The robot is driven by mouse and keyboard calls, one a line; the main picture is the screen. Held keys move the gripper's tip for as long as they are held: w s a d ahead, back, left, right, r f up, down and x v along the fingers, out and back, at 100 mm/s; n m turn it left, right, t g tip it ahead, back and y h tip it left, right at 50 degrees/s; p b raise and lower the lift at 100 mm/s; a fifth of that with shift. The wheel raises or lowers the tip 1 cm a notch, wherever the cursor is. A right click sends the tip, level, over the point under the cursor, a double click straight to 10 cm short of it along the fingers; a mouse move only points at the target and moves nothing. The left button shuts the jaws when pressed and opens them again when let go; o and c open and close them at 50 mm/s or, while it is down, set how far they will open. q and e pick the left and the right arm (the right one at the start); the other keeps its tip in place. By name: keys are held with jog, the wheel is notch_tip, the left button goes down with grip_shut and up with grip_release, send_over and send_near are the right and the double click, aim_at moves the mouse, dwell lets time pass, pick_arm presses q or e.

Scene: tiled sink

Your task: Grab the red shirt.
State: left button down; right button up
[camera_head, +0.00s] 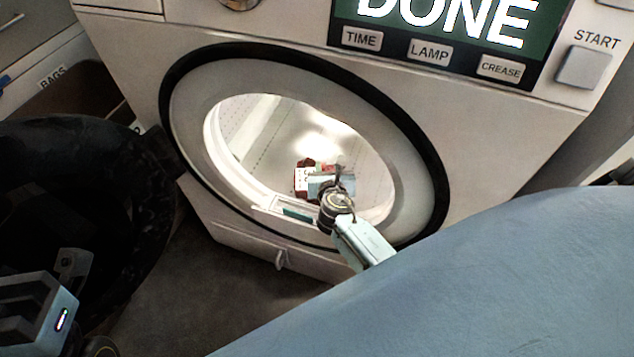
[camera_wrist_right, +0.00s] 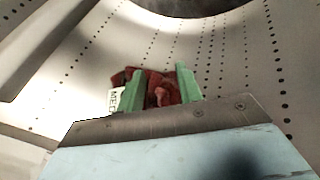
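The red shirt (camera_head: 301,181) lies crumpled inside the dryer drum in the head view, partly hidden by my right gripper. In the right wrist view the shirt (camera_wrist_right: 160,90) shows between and just beyond the two green fingers, with a white tag (camera_wrist_right: 116,99) lettered "MED" at its left. My right gripper (camera_wrist_right: 160,78) reaches through the round door opening. Its fingers stand apart on either side of the shirt; I cannot tell whether they touch it. Part of my left arm and perhaps its gripper (camera_head: 75,265) shows at the lower left, outside the machine; its fingers are unclear.
The white machine (camera_head: 480,130) has a round opening with a pale ring and black rim (camera_head: 430,165). Its display (camera_head: 450,20) reads "DONE". A large pale-blue surface (camera_head: 480,290) fills the lower right. Perforated drum walls surround the right gripper.

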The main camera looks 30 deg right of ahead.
jog(key=shift+c, duration=0.3)
grip_shut()
jog(key=shift+r, duration=0.15)
